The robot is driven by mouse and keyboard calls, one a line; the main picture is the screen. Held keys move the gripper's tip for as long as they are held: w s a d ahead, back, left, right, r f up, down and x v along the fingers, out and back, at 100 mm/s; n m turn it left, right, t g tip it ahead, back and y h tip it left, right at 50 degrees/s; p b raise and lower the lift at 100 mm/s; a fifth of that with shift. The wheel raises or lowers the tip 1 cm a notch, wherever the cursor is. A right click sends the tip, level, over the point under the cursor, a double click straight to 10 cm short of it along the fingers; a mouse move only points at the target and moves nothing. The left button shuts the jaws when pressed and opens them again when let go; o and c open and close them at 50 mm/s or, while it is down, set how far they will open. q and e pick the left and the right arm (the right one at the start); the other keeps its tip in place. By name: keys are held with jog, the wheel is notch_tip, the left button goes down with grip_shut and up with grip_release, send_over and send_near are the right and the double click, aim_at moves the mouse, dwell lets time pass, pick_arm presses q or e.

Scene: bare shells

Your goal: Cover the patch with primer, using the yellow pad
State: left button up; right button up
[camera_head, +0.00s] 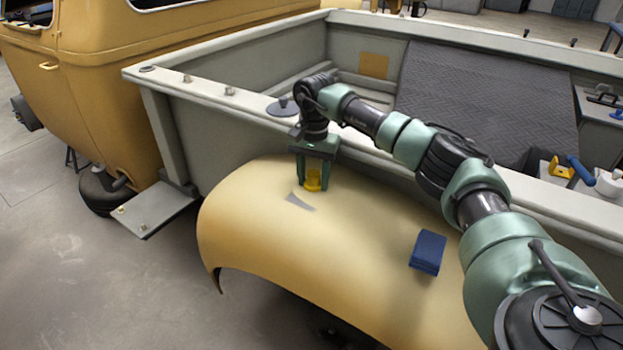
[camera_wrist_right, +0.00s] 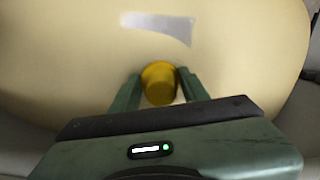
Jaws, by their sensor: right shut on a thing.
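The grey patch (camera_head: 300,202) is a small tapered bare area on the yellow fender (camera_head: 350,222). It also shows in the right wrist view (camera_wrist_right: 160,26), above the pad. My right gripper (camera_head: 315,174) points down over the fender, just behind the patch in the head view. It is shut on the yellow pad (camera_head: 313,181), which sits between the fingers in the right wrist view (camera_wrist_right: 158,84). The pad is beside the patch, not over it. I cannot tell whether it touches the fender. My left gripper is not in view.
A dark blue block (camera_head: 428,252) rests on the fender to the right. A grey truck bed wall (camera_head: 222,112) runs behind the fender, with a dark round disc (camera_head: 283,107) near its rim. A yellow tool (camera_head: 560,168) and white container (camera_head: 610,184) stand at the right.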

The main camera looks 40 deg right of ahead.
aim_at(315, 170)
jog(key=r, duration=0.1)
jog(key=r+p, duration=0.1)
jog(key=w+d+r+p, duration=0.1)
jog(key=r, duration=0.1)
jog(key=shift+d, duration=0.1)
jog(key=shift+d+r+p, duration=0.2)
jog(key=shift+r+p, duration=0.15)
jog(key=shift+p, duration=0.2)
jog(key=shift+s+d+r+p, duration=0.1)
jog(key=shift+d+r+p, duration=0.4)
jog(key=shift+p, duration=0.15)
jog(key=shift+r, duration=0.15)
jog(key=shift+a, duration=0.6)
jog(key=shift+d+r+p, duration=0.15)
jog(key=shift+r+p, duration=0.45)
jog(key=shift+s+r+p, duration=0.1)
jog(key=shift+r+p, duration=0.65)
jog(key=shift+r, duration=0.2)
jog(key=shift+f, duration=0.1)
